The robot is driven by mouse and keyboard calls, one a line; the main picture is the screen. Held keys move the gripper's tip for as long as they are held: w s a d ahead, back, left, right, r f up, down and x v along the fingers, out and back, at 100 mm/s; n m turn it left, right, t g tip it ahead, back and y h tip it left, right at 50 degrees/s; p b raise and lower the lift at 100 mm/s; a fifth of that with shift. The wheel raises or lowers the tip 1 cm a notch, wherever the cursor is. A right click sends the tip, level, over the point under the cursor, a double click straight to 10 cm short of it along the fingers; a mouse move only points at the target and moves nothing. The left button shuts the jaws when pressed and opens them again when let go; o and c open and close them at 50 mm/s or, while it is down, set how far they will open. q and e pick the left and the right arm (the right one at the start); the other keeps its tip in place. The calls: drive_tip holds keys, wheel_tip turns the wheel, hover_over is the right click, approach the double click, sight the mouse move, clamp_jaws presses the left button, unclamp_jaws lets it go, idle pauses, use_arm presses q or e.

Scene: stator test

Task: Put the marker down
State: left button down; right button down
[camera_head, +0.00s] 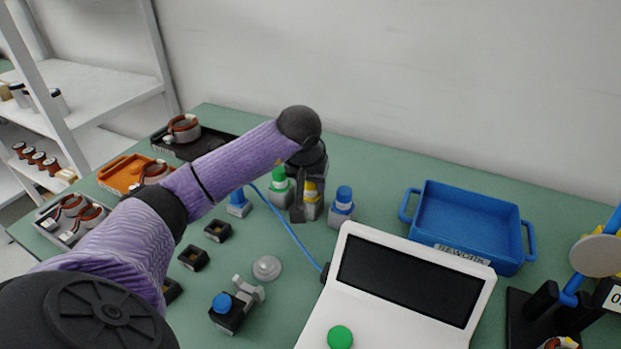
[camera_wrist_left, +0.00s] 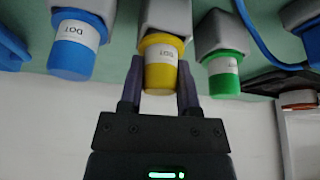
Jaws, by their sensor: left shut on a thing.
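The yellow marker (camera_head: 312,188) is upright in a grey block-shaped holder (camera_head: 311,210) at the back middle of the green table. In the left wrist view, the yellow marker (camera_wrist_left: 161,66) with its white label sits between my two fingers, with its lower end at the grey block (camera_wrist_left: 164,15). My left gripper (camera_head: 304,193) reaches down from above and is shut on the yellow marker. It also shows in the left wrist view (camera_wrist_left: 160,82). The marker's far side is hidden by the fingers. My right gripper is not in view.
A green marker (camera_head: 279,176) and a blue marker (camera_head: 343,196) stand in grey holders close on either side. Another blue-topped piece (camera_head: 238,198) stands farther left. A white console (camera_head: 370,318) is in front, and a blue tray (camera_head: 468,222) is at the right.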

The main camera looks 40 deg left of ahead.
use_arm(q)
drive_tip(key=shift+r, duration=0.15)
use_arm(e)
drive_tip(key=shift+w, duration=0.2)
use_arm(q)
drive_tip(key=shift+f, duration=0.3)
drive_tip(key=shift+c, duration=0.4)
unclamp_jaws()
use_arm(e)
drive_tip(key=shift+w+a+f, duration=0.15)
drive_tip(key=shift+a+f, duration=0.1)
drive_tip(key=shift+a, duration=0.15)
use_arm(q)
drive_tip(key=shift+r, duration=0.15)
drive_tip(key=p+v, duration=0.4)
drive_tip(key=v, duration=0.8)
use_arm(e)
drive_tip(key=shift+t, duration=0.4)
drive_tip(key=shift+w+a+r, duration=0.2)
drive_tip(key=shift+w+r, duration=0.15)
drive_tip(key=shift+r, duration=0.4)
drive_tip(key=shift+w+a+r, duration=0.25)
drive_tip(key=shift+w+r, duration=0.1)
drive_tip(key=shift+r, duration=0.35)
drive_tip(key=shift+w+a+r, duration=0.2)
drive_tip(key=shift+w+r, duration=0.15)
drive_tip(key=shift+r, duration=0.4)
